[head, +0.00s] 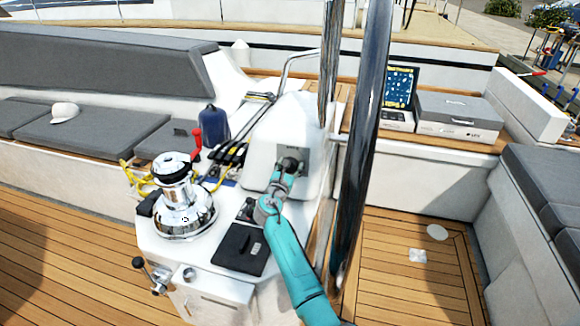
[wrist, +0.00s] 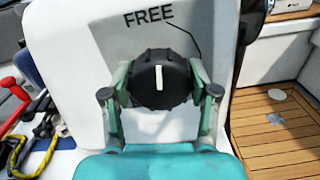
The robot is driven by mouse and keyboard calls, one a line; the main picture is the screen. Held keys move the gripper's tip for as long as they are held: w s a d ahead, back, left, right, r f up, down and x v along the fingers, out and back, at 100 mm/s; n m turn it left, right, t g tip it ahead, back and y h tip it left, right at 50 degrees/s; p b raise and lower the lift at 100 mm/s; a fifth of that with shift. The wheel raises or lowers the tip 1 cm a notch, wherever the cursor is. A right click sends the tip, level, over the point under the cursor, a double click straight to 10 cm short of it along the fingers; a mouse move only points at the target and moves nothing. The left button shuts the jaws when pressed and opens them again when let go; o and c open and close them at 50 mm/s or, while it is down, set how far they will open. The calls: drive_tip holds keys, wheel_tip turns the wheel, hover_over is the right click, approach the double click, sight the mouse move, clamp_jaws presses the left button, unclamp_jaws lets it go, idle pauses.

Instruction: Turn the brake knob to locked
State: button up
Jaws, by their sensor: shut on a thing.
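The brake knob (wrist: 172,92) is black and ribbed, with a white pointer line standing upright on its face. No locked label shows. My gripper (wrist: 160,80) has one finger on each side of the knob and is shut on it. In the head view my gripper (head: 289,168) reaches the grey plate (head: 301,157) on the white console, and it mostly hides the knob.
A chrome winch (head: 183,205) stands left of my arm, with a black panel (head: 240,249) in front. A tall chrome post (head: 364,140) rises close on the right. Ropes and a red lever (head: 196,142) lie left. Wooden deck (head: 390,265) is open at the right.

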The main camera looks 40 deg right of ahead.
drive_tip(key=m, duration=0.5)
drive_tip(key=shift+m+g, duration=0.3)
drive_tip(key=shift+m, duration=0.1)
drive_tip(key=m, duration=0.5)
drive_tip(key=shift+m, duration=0.4)
drive_tip(key=m+g, duration=0.1)
drive_tip(key=m, duration=0.4)
drive_tip(key=shift+m, duration=0.3)
drive_tip(key=m, duration=0.5)
drive_tip(key=shift+y, duration=0.3)
drive_tip(key=shift+f+m, duration=0.1)
drive_tip(key=shift+m, duration=0.3)
drive_tip(key=o, duration=1.2)
drive_tip(key=shift+c, duration=0.2)
drive_tip(key=v, duration=1.2)
